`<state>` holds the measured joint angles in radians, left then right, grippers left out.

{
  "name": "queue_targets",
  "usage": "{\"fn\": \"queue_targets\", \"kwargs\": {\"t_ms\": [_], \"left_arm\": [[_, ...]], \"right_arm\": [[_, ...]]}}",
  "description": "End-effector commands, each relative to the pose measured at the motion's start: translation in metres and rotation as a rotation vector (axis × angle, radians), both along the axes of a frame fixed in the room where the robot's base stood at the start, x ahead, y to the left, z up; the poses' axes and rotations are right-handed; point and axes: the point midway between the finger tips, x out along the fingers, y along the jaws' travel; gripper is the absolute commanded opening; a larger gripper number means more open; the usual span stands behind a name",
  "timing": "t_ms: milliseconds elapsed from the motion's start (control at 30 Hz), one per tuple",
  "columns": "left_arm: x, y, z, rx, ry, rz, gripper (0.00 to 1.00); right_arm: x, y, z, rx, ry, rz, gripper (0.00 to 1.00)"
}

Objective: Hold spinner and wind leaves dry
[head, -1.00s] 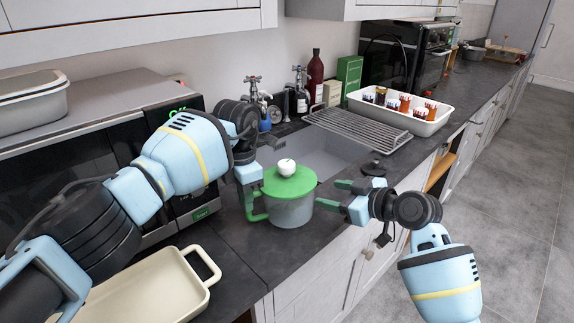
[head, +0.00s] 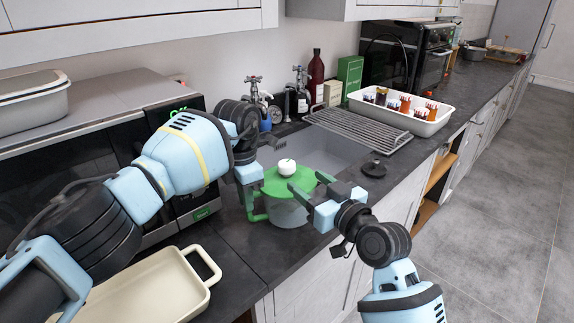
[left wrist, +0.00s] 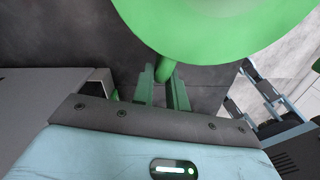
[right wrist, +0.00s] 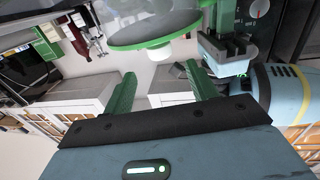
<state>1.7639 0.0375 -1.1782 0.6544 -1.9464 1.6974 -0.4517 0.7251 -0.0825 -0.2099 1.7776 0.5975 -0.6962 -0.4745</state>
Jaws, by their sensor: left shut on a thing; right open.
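The spinner is a tub (head: 287,213) with a green lid (head: 276,184), a white knob (head: 287,167) on top and a green side handle (head: 254,214). It stands on the dark worktop in front of the sink. My left gripper (head: 247,197) is shut on the side handle; the left wrist view shows the handle (left wrist: 166,68) between its fingers. My right gripper (head: 307,184) is open and empty, its fingers at the lid's right side, near the knob but apart from it. Whether a finger touches the lid cannot be told. Leaves cannot be made out.
A cream dish (head: 146,292) lies at the front left, beside the microwave (head: 160,150). The sink (head: 325,150) and a drying rack (head: 358,130) are behind the spinner. A black lid-like piece (head: 374,169) lies to the right. A white tray (head: 402,115) of jars stands further back.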

Motion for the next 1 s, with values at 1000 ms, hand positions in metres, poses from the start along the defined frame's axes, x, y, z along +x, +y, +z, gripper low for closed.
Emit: {"fn": "queue_targets", "kwargs": {"t_ms": [1000], "left_arm": [[0.000,0.000,0.000,-0.001,-0.001,0.000,0.00]], "right_arm": [[0.076,0.051,0.000,0.001,-0.001,0.000,0.58]]}}
